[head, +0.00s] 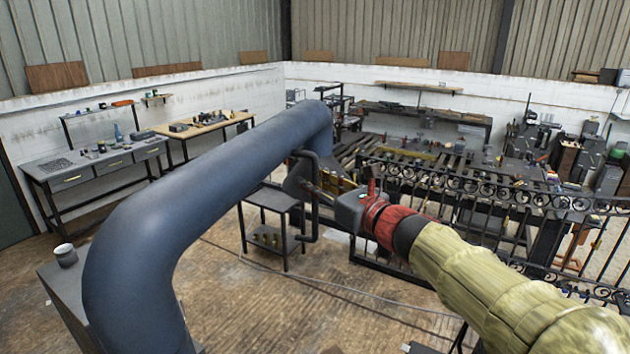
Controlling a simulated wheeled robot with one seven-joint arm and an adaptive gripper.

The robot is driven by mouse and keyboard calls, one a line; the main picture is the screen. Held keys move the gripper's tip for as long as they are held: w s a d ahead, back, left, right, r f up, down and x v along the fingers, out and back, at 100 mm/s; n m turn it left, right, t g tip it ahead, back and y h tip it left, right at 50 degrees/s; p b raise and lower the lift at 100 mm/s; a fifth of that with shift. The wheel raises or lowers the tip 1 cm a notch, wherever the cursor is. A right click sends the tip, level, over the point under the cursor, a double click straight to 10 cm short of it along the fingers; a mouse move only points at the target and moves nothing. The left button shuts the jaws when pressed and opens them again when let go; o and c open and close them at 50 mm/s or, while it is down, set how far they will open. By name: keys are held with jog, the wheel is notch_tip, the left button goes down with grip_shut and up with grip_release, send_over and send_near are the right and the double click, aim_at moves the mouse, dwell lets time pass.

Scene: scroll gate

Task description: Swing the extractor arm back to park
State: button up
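The extractor arm (205,165) is a thick blue-grey tube. It rises from the lower left, runs across the picture and bends down near the middle. A dark bent handle bar (315,205) hangs upright at its far end. My gripper (318,191), beyond a dark grey body and a red wrist, reaches left to this bar. Its slim fingers overlap the bar in the picture; I cannot tell whether they touch it or are closed around it. The tube's lower end is partly hidden behind the bar and my gripper.
A black scrollwork gate (480,187) stands behind my arm to the right. A small dark table (270,197) stands below the tube. A grey cabinet with a cup (66,255) is at the lower left. Workbenches line the back wall. The wooden floor in front is mostly clear, with a cable across it.

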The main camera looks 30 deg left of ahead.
jog(key=shift+c, duration=0.3)
grip_shut()
dwell(0.6)
